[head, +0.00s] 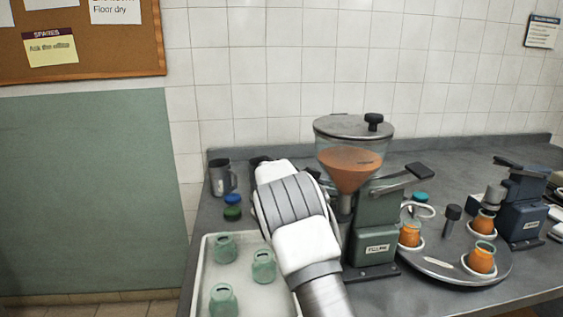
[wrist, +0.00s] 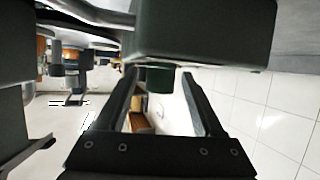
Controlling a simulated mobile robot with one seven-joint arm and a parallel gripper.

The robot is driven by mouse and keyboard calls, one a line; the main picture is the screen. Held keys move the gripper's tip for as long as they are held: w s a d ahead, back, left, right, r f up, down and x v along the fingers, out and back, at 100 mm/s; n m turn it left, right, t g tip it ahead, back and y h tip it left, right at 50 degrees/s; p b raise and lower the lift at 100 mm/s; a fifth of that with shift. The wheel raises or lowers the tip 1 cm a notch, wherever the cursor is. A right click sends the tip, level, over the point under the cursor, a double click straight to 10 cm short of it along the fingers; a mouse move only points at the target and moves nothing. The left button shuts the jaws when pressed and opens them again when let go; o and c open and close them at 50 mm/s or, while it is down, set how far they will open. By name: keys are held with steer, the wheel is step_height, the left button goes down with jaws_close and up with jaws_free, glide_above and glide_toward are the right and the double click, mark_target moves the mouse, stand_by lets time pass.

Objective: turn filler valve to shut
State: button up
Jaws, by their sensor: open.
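The filler (head: 373,225) is a green machine body with a clear hopper (head: 350,165) of orange filling above it. A grey lever with a black grip (head: 418,171) reaches right from the top of its body. I cannot tell whether this lever is the valve or how it is set. My gripper is mostly hidden behind my white arm in the head view. In the wrist view, my gripper (wrist: 163,100) is open, with a finger on each side. A short dark green cylindrical part (wrist: 159,78) shows between the fingers, under a dark block; contact is unclear.
A round turntable (head: 440,268) right of the filler carries orange-filled jars (head: 481,259). A blue machine (head: 523,210) stands further right. A pale tray (head: 245,292) at the left holds green empty jars (head: 222,299). A grey mug (head: 221,178) stands behind it.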

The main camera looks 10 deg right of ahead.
steer(key=shift+r+m+g+h+p, duration=0.15)
steer(key=shift+m+g+p, duration=0.6)
steer(key=shift+p, duration=1.2)
steer(key=shift+r+m+g+h+p, duration=0.15)
steer(key=shift+m+g+p, duration=0.6)
steer(key=shift+p, duration=1.2)
steer(key=v, duration=1.7)
steer(key=shift+a+f, duration=0.2)
steer(key=shift+f, duration=0.05)
